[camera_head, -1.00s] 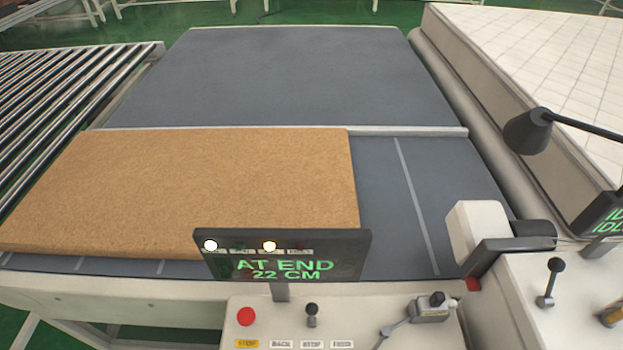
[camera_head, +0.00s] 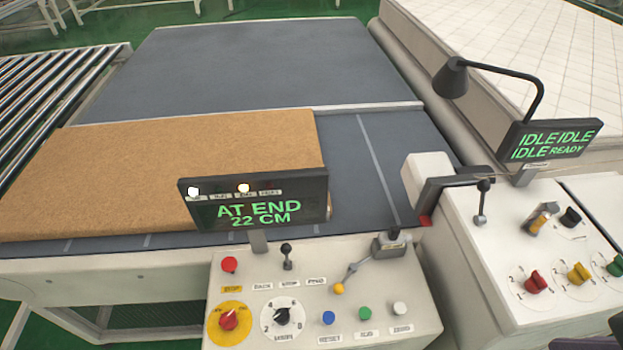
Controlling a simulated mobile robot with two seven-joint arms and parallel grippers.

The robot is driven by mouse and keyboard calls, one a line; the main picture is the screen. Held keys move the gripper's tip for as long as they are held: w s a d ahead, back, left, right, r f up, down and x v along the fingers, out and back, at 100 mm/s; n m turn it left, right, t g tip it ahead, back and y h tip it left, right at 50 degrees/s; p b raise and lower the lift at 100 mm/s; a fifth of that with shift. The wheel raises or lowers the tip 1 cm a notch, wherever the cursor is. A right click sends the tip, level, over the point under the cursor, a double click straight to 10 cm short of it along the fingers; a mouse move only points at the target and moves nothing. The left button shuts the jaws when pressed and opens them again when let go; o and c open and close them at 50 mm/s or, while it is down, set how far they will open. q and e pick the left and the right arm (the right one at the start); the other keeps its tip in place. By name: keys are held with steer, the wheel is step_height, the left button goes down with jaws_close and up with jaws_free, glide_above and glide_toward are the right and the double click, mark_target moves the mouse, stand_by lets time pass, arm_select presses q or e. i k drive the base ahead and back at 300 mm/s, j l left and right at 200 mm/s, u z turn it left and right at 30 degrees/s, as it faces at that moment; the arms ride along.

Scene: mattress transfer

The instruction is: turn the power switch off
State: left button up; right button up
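A red rotary switch (camera_head: 229,320) on a round yellow plate sits at the lower left of the near control panel (camera_head: 375,310). It looks like a power switch, but I cannot read its marks. A red push button (camera_head: 229,265) is above it, over a yellow label. A black selector knob (camera_head: 282,316) on a white dial is to its right. The display (camera_head: 255,203) above the panel reads "AT END 22 CM", with two lamps lit. Neither of my grippers is in view.
Blue, green and white buttons and two levers share the panel. A second panel at right has several coloured knobs, a lamp (camera_head: 452,77) and a display (camera_head: 550,139) reading "IDLE". A brown slab (camera_head: 170,170) lies on the grey conveyor (camera_head: 240,60). A dark object cuts the lower right edge.

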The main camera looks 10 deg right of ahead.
mark_target(228, 321)
steer(key=k+l, duration=0.25)
steer(key=k, duration=0.25)
steer(key=k+l, duration=0.2)
steer(key=k, duration=0.35)
